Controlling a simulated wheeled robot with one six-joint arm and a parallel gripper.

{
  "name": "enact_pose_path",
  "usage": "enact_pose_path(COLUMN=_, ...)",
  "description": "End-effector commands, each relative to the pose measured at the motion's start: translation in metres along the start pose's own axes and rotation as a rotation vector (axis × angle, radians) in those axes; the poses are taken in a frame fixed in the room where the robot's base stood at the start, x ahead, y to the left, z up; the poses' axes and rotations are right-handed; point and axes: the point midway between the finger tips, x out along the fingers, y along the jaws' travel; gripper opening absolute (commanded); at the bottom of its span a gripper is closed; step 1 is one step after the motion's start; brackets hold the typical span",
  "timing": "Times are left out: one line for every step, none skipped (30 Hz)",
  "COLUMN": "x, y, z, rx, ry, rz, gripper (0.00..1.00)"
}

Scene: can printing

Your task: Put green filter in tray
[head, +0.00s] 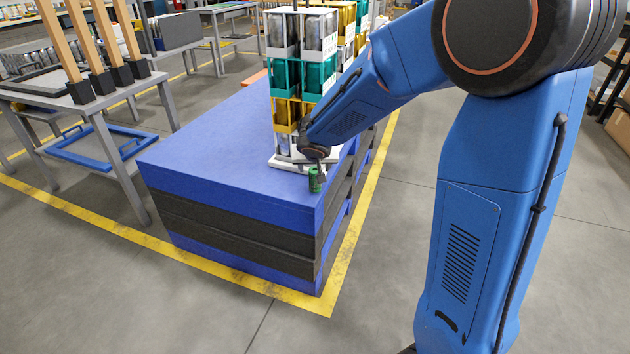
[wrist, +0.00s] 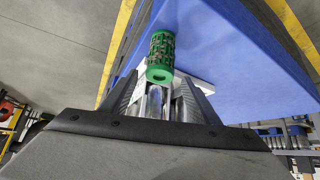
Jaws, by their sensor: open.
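The green filter (head: 315,180) is a small slotted cylinder, standing upright near the right edge of the blue-topped stack (head: 215,155). In the wrist view the filter (wrist: 161,57) is just ahead of my gripper (wrist: 162,92), lined up between its two spread fingers. In the head view my gripper (head: 317,163) is directly above the filter, partly hidden by my arm. My gripper is open; I cannot tell whether the fingers touch the filter. A dark tray (head: 45,82) lies on the grey table at the left; I cannot tell if it is the task's tray.
A tall rack of white, teal and yellow can holders (head: 303,75) stands close behind my gripper on a white base (head: 285,163). The grey table (head: 120,92) at the left carries wooden posts (head: 62,42). A blue frame (head: 95,147) sits low beneath it. The stack's front is clear.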

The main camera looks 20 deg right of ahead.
Motion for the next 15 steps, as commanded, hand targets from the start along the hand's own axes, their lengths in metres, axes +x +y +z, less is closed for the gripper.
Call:
enact_pose_path(x=0.004, y=0.0, z=0.0, rx=0.0, ry=-0.001, rz=0.001, gripper=0.56)
enact_pose_path(x=0.005, y=0.0, z=0.0, rx=0.001, ry=-0.001, rz=0.0, gripper=0.56)
enact_pose_path(x=0.007, y=0.0, z=0.0, rx=0.0, ry=-0.001, rz=0.0, gripper=0.56)
enact_pose_path(x=0.008, y=0.0, z=0.0, rx=0.0, ry=0.0, rz=0.0, gripper=0.56)
enact_pose_path(x=0.009, y=0.0, z=0.0, rx=-0.001, ry=0.0, rz=0.0, gripper=0.56)
enact_pose_path(x=0.01, y=0.0, z=0.001, rx=-0.001, ry=-0.001, rz=0.0, gripper=0.56)
enact_pose_path(x=0.012, y=0.0, z=0.001, rx=-0.001, ry=-0.001, rz=0.0, gripper=0.56)
enact_pose_path(x=0.014, y=0.0, z=0.002, rx=0.0, ry=-0.001, rz=0.0, gripper=0.56)
enact_pose_path(x=0.017, y=0.0, z=0.003, rx=-0.002, ry=-0.001, rz=0.0, gripper=0.56)
enact_pose_path(x=0.02, y=0.001, z=0.004, rx=-0.001, ry=-0.002, rz=0.0, gripper=0.56)
enact_pose_path(x=0.023, y=0.001, z=0.004, rx=-0.002, ry=-0.002, rz=0.0, gripper=0.56)
enact_pose_path(x=0.028, y=0.001, z=0.006, rx=-0.001, ry=-0.003, rz=0.001, gripper=0.56)
enact_pose_path(x=0.031, y=0.002, z=0.007, rx=-0.002, ry=-0.003, rz=0.001, gripper=0.56)
enact_pose_path(x=0.035, y=0.002, z=0.008, rx=-0.002, ry=-0.002, rz=0.001, gripper=0.56)
enact_pose_path(x=0.039, y=0.002, z=0.009, rx=-0.001, ry=-0.002, rz=0.0, gripper=0.56)
